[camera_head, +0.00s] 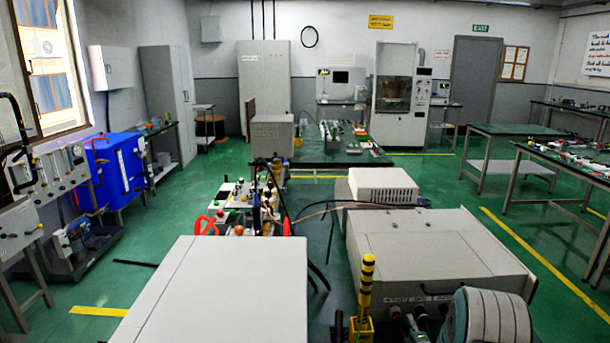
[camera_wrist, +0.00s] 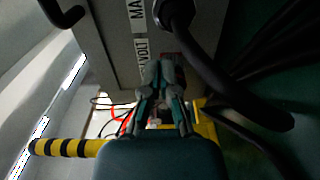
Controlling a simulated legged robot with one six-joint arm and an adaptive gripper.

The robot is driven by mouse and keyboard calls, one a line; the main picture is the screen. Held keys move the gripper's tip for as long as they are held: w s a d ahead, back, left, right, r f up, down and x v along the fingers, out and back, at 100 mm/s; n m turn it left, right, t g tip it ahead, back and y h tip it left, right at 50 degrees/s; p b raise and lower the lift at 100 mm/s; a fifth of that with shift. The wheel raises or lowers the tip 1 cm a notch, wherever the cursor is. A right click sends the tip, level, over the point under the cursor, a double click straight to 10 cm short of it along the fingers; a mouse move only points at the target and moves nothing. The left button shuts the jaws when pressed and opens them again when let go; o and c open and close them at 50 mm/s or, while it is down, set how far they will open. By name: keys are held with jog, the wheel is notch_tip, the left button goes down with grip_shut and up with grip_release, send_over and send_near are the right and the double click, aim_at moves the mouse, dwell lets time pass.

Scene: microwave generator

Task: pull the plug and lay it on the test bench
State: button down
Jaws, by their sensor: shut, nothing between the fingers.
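A black plug (camera_wrist: 176,12) sits against a grey panel (camera_wrist: 120,45) at the top of the wrist view. A thick black cable (camera_wrist: 225,85) curves from it down to the right. How deep the plug sits in the panel cannot be told. My gripper (camera_wrist: 160,68) is shut and empty, its fingertips together below the plug and apart from it. The plug does not show clearly in the head view. A dark green bench top (camera_head: 318,240) runs between the grey cabinets in the head view; whether this is the test bench is unclear.
A yellow-and-black post (camera_head: 366,285) stands near the front; a similar striped bar (camera_wrist: 70,147) shows in the wrist view. Grey cabinets stand left (camera_head: 225,290) and right (camera_head: 430,245). Small apparatus with cables (camera_head: 245,205) crowds the middle. Green floor is open farther right.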

aim_at(401, 310)
jog(key=shift+s, duration=1.5)
jog(key=shift+s+f, duration=0.25)
jog(key=shift+f, duration=0.4)
jog(key=shift+s+f, duration=0.2)
jog(key=shift+f, duration=0.4)
jog(key=shift+w, duration=3.5)
jog(key=shift+a+r, duration=0.2)
jog(key=shift+a, duration=0.15)
